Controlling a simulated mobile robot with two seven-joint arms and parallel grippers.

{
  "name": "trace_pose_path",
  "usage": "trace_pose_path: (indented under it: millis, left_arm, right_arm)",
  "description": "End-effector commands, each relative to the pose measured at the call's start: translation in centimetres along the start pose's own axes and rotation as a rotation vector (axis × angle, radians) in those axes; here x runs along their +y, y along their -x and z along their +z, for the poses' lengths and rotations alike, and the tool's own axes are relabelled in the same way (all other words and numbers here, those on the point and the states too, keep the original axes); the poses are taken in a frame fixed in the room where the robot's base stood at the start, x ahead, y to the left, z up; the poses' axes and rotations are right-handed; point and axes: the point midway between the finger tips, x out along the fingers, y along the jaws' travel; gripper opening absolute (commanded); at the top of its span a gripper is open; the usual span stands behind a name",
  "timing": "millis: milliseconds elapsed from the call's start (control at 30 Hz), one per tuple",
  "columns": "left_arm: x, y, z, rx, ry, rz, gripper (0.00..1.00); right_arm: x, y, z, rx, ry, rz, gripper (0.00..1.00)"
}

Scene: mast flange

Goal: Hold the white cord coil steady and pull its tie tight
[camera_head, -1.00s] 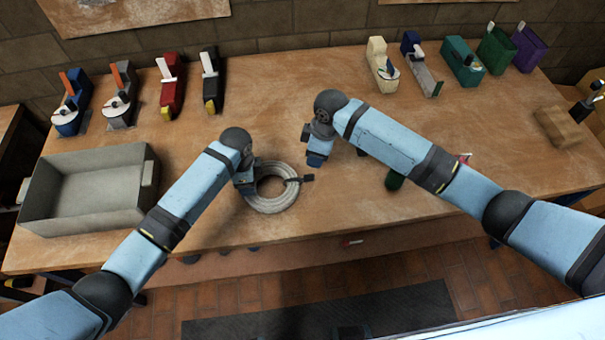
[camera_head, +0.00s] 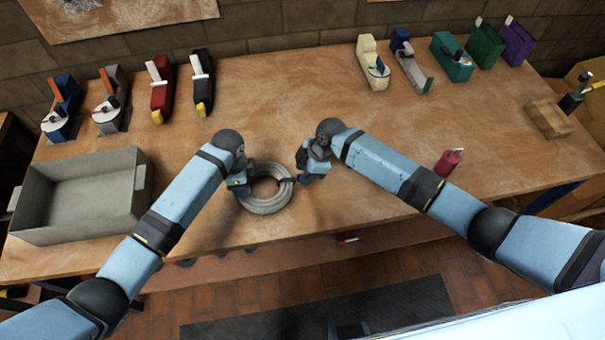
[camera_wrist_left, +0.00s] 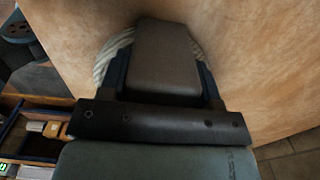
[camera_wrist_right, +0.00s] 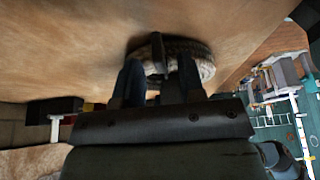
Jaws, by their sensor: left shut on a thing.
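The white cord coil (camera_head: 266,206) lies on the workbench near its front edge. Its dark tie (camera_head: 286,180) crosses the coil's right side. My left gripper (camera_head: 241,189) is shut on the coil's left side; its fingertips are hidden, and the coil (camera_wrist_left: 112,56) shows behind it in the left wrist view. My right gripper (camera_head: 301,179) is just right of the tie. In the right wrist view its fingers (camera_wrist_right: 158,80) are apart, with the tie (camera_wrist_right: 157,50) showing between and beyond them against the coil (camera_wrist_right: 185,55). I cannot tell whether they touch it.
A grey bin (camera_head: 80,195) stands at the left. Several dispensers line the back, among them a red one (camera_head: 161,85) and a cream one (camera_head: 373,62). The bench between the dispenser groups is clear.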

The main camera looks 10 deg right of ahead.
Motion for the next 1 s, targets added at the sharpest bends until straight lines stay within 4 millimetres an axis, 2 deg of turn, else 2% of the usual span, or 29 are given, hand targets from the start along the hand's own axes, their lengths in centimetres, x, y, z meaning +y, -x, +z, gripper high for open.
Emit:
trace_pose_path:
  millis: [200,500,667,867,1000]
  left_arm:
    - [0.0,0.1,0.0,0.000,0.000,-0.001,0.26]
    - [0.0,0.0,0.0,0.000,0.000,-0.001,0.26]
    - [0.0,0.0,0.0,0.001,0.000,-0.001,0.26]
    - [0.0,0.0,0.0,0.000,0.000,-0.001,0.26]
    - [0.0,0.0,0.0,0.000,0.000,-0.001,0.26]
  right_arm:
    - [0.0,-1.8,0.0,0.000,0.000,0.000,0.36]
    - [0.0,-2.0,0.0,0.000,0.000,0.000,0.36]
    - [0.0,-2.0,0.0,0.000,0.000,0.000,0.00]
    - [0.0,-2.0,0.1,-0.001,0.000,0.000,0.00]
    - [0.1,-1.6,1.2,-0.003,-0.002,0.001,0.00]
